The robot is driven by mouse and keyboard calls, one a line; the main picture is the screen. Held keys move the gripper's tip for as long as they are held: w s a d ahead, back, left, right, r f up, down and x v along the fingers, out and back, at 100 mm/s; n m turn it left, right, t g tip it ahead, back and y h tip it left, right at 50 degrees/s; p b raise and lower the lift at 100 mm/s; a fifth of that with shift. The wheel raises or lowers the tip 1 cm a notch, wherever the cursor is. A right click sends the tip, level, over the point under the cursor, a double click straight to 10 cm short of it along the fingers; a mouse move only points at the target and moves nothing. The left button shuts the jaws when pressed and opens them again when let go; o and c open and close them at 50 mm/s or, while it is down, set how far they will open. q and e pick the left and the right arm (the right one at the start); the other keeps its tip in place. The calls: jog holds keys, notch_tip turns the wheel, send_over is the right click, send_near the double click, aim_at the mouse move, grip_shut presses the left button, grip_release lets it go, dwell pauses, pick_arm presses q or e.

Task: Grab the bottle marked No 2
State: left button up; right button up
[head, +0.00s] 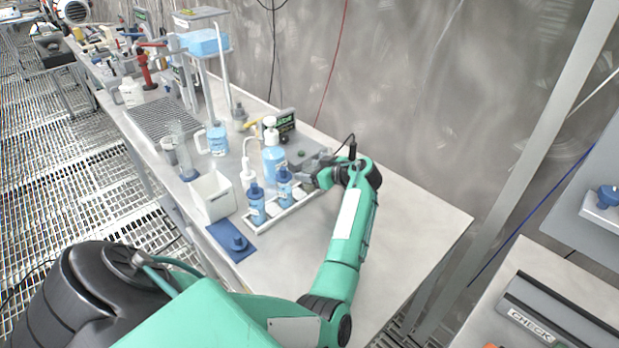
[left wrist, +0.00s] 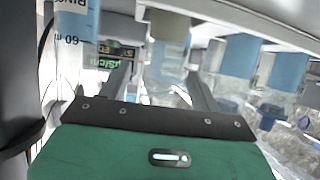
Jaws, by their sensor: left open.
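Two small blue bottles with dark blue caps stand upright in a white rack (head: 306,195). One is the front bottle (head: 257,206); the other is the rear bottle (head: 284,188), nearer my gripper. Their label numbers are too small to read, so I cannot tell which is No 2. My left gripper (head: 303,172) is open just right of the rear bottle, above the rack's far end. In the left wrist view, its two fingers (left wrist: 160,85) are spread, with blurred blue bottle shapes (left wrist: 238,58) beyond them. My right gripper does not show.
A meter with a lit display (head: 286,121) is behind. The bench's right end (head: 410,215) is clear.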

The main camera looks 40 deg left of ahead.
pick_arm(q)
jog(key=x, duration=0.2)
jog(key=shift+a+f, duration=0.1)
jog(key=shift+a, duration=0.2)
jog(key=c, duration=1.1)
